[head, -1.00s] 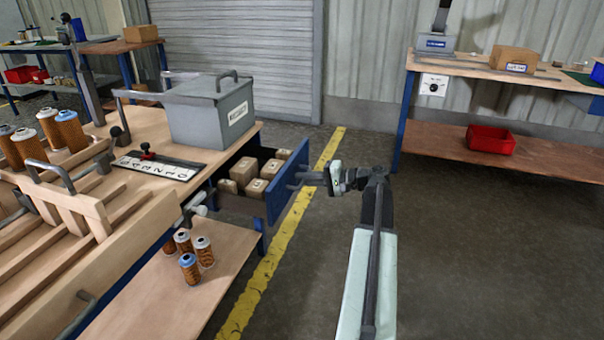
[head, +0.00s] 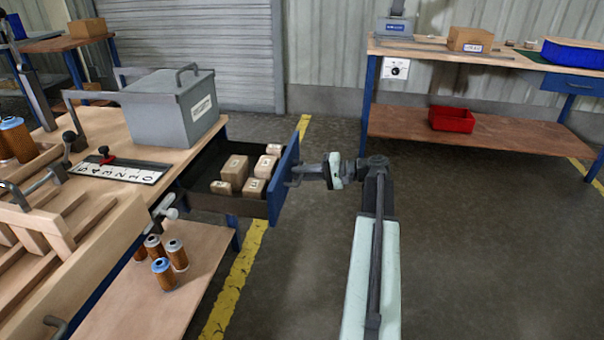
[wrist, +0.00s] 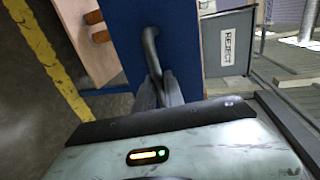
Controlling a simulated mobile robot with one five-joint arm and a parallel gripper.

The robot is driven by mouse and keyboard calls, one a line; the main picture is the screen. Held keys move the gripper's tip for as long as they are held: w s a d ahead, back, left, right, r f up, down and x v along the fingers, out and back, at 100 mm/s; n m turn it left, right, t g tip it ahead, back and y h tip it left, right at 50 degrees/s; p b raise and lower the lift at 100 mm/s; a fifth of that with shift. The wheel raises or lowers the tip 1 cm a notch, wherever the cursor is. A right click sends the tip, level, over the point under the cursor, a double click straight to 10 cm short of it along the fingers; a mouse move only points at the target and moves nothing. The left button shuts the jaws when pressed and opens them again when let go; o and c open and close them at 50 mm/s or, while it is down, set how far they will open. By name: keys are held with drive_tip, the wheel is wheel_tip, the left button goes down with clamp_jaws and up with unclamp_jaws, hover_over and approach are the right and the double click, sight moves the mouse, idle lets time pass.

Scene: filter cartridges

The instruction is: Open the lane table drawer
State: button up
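The lane table drawer (head: 283,184) has a blue front and a dark inside, and it is pulled out from the right end of the lane table (head: 120,135). Several small brown boxes (head: 234,170) lie in it. My gripper (head: 296,176) is at the outer side of the drawer front. In the wrist view, the fingers (wrist: 158,92) close around the grey bar handle (wrist: 150,45) on the blue front. The fingertips are partly hidden against the handle.
A grey lidded box (head: 175,112) stands on the table above the drawer. Orange cartridges (head: 165,272) stand on the lower shelf. A workbench (head: 470,60) with a red bin (head: 452,119) is at the back right. The floor right of my arm is clear.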

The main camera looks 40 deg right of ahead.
drive_tip(key=o, duration=0.3)
drive_tip(key=shift+o, duration=0.2)
drive_tip(key=shift+a, duration=0.1)
drive_tip(key=p+v, duration=0.1)
drive_tip(key=v, duration=0.6)
drive_tip(key=shift+s+d+p, duration=0.25)
drive_tip(key=shift+p, duration=0.05)
